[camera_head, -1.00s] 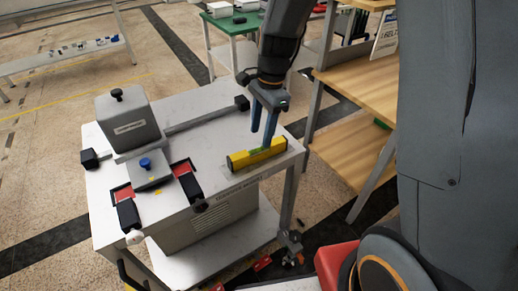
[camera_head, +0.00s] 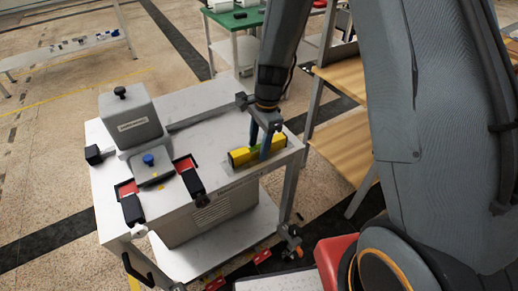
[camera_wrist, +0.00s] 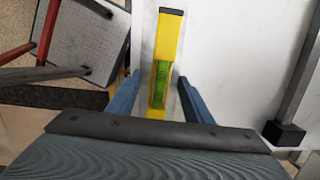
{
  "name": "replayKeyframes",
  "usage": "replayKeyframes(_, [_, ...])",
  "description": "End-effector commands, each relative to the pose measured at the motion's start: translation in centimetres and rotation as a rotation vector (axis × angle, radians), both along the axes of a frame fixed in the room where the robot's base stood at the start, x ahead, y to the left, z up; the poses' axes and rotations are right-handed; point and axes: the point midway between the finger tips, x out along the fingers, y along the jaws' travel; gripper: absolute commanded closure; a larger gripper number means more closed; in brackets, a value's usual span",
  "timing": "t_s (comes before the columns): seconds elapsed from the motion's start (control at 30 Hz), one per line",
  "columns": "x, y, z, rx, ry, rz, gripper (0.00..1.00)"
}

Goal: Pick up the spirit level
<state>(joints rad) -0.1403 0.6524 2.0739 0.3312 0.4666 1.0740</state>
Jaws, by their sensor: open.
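The yellow spirit level (camera_head: 240,156) with black ends lies on the white top of the cart (camera_head: 205,118), near its right front edge. In the wrist view the level (camera_wrist: 168,38) runs lengthwise away from me, with its green vial (camera_wrist: 159,86) showing. My gripper (camera_head: 260,146) is open, with one blue finger on each side of the level. In the wrist view the fingertips (camera_wrist: 157,82) flank the vial with a gap on both sides. The level's near end is hidden behind my gripper body.
A grey machine (camera_head: 130,117) with a blue knob stands on the cart's left part. A wooden shelf unit (camera_head: 342,150) stands to the right.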

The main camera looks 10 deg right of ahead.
Motion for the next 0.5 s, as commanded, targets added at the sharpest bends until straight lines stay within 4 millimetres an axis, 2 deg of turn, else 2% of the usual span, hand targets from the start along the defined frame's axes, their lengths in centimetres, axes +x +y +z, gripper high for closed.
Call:
replayKeyframes(0.07, [0.0, 0.0, 0.02, 0.0, 0.0, 0.0, 0.54])
replayKeyframes(0.33, [0.0, -0.02, 0.04, 0.0, 0.0, 0.0, 0.99])
replayKeyframes(0.5, [0.01, -0.01, 0.06, 0.0, 0.0, 0.001, 1.0])
